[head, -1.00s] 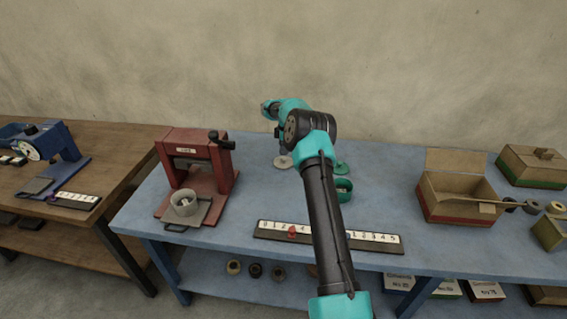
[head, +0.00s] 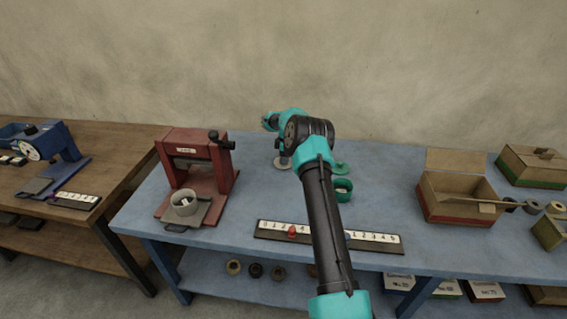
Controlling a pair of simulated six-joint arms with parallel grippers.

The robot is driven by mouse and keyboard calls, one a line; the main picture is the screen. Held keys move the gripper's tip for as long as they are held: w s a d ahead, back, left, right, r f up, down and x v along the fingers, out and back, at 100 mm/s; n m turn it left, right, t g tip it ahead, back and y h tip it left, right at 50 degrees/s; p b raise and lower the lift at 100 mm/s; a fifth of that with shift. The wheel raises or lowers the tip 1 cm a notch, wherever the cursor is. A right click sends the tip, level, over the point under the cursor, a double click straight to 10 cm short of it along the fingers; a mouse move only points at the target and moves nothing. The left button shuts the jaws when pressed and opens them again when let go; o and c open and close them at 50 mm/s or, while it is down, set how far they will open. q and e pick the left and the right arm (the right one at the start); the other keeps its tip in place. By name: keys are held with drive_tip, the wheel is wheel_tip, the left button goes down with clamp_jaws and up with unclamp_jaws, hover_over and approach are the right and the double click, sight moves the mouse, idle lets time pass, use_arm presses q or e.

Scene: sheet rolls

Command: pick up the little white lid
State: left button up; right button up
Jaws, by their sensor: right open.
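The little white lid (head: 281,166) lies flat on the blue table, near its back, left of the green lid (head: 341,168). My right gripper (head: 282,158) points down right over the white lid, its fingertips at the lid's middle. It is open. Whether the fingertips touch the lid is too small to tell. My right arm comes in from the bottom and hides part of the table. My left gripper is not in view.
A green cup (head: 343,190) stands right of my arm. A red press (head: 196,165) with a grey cup (head: 184,202) stands at the left. A numbered strip (head: 375,241) lies along the front. An open box (head: 457,195) stands at the right.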

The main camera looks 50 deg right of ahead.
drive_tip(key=shift+c, duration=0.4)
drive_tip(key=c, duration=0.9)
drive_tip(key=shift+r, duration=0.1)
drive_tip(key=shift+c, duration=0.2)
drive_tip(key=shift+r, duration=1.5)
drive_tip(key=shift+s+a+r, duration=0.1)
drive_tip(key=shift+r, duration=0.1)
drive_tip(key=s+a, duration=0.3)
drive_tip(key=a, duration=0.1)
drive_tip(key=s+a+r, duration=0.1)
drive_tip(key=s+a, duration=0.6)
drive_tip(key=shift+s+a+r, duration=0.2)
drive_tip(key=shift+a, duration=0.2)
